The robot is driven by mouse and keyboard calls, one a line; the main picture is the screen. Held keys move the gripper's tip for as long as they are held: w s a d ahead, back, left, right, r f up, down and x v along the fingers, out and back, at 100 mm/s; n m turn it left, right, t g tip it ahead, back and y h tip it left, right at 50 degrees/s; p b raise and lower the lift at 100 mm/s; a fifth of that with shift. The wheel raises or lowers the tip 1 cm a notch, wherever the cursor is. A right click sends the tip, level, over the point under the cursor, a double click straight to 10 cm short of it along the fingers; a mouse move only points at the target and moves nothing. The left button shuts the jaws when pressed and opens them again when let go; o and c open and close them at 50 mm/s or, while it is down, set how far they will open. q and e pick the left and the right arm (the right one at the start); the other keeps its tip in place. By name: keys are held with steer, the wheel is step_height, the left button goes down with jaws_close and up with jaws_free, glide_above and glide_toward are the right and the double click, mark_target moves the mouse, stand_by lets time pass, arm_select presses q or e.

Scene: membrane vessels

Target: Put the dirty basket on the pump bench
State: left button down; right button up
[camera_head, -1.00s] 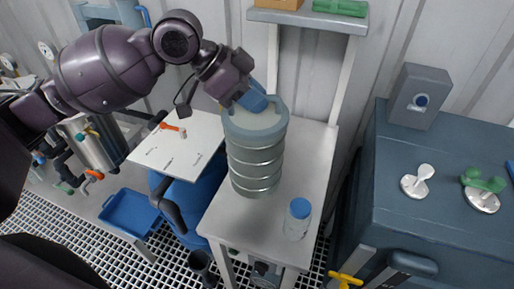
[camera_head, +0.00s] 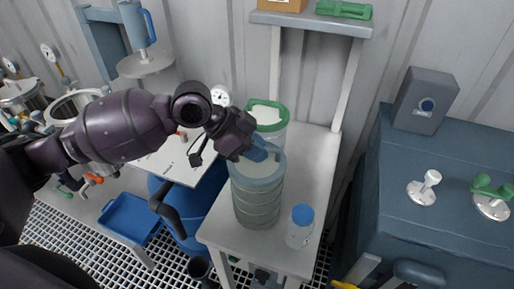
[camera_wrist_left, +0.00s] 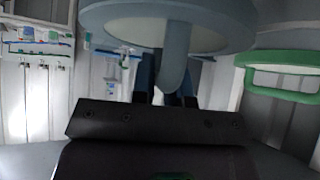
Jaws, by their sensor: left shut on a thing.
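A blue-grey ringed cylindrical basket (camera_head: 257,205) with a round top is at the white table, left of a clear bottle. My left gripper (camera_head: 258,151) is at its top edge. In the left wrist view, the gripper's fingers (camera_wrist_left: 168,98) are shut on a blue-grey handle (camera_wrist_left: 176,62) below the round top (camera_wrist_left: 120,25). I cannot tell whether the basket touches the table. A second vessel with a green rim (camera_head: 268,104) stands just behind it; its green handle also shows in the wrist view (camera_wrist_left: 285,82). Which bench is the pump bench is unclear. My right gripper is not in view.
A clear bottle with a blue cap (camera_head: 301,228) stands on the white table (camera_head: 312,172). A shelf (camera_head: 312,20) hangs above the back. A dark blue cabinet (camera_head: 400,200) is at right. A blue tray (camera_head: 131,219), and a blue jug (camera_head: 137,25) on a stand, are at left.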

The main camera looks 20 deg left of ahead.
arm_select(q)
steer(key=shift+r, duration=0.1)
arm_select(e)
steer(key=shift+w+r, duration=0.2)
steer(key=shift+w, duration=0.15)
arm_select(q)
steer(key=c, duration=1.1)
jaws_free()
steer(key=shift+a+r, duration=0.3)
steer(key=p+v, duration=0.1)
steer(key=v, duration=1)
steer(key=shift+s, duration=0.2)
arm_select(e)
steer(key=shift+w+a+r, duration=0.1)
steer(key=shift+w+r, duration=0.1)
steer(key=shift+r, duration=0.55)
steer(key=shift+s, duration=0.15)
